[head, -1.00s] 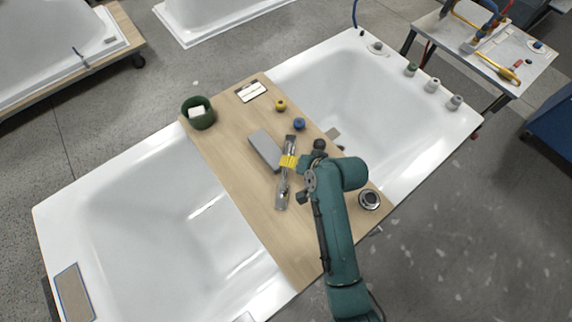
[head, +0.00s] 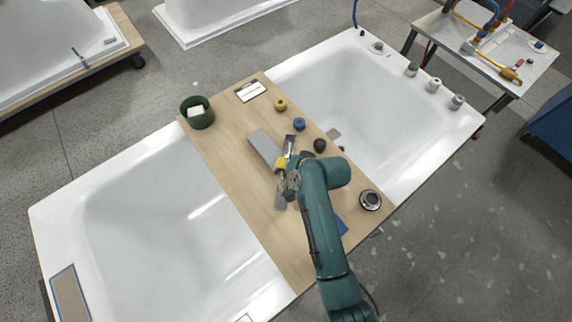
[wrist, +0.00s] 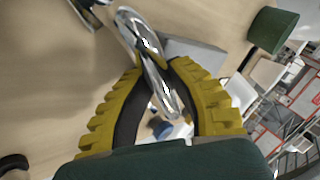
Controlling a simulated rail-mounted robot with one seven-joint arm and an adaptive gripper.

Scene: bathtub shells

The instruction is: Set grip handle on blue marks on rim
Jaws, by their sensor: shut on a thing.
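My gripper (head: 283,163) is above the wooden board, with its yellow fingers closed. In the wrist view, the shiny chrome grip handle (wrist: 150,45) runs lengthwise between the two yellow fingers (wrist: 158,95). In the head view, metal (head: 290,145) shows on both sides of the fingers, but the arm partly hides it. I cannot tell whether the handle clears the board. A brownish rectangle with a blue outline (head: 70,292) is on the white tub rim at the lower left.
The wooden board (head: 232,150) spans the tub and carries a grey block (head: 264,146), blue jar (head: 299,124), yellow jar (head: 280,104), green cup (head: 198,113), card (head: 250,91), dark knob (head: 320,145) and round metal piece (head: 370,200). The left basin (head: 165,225) is clear.

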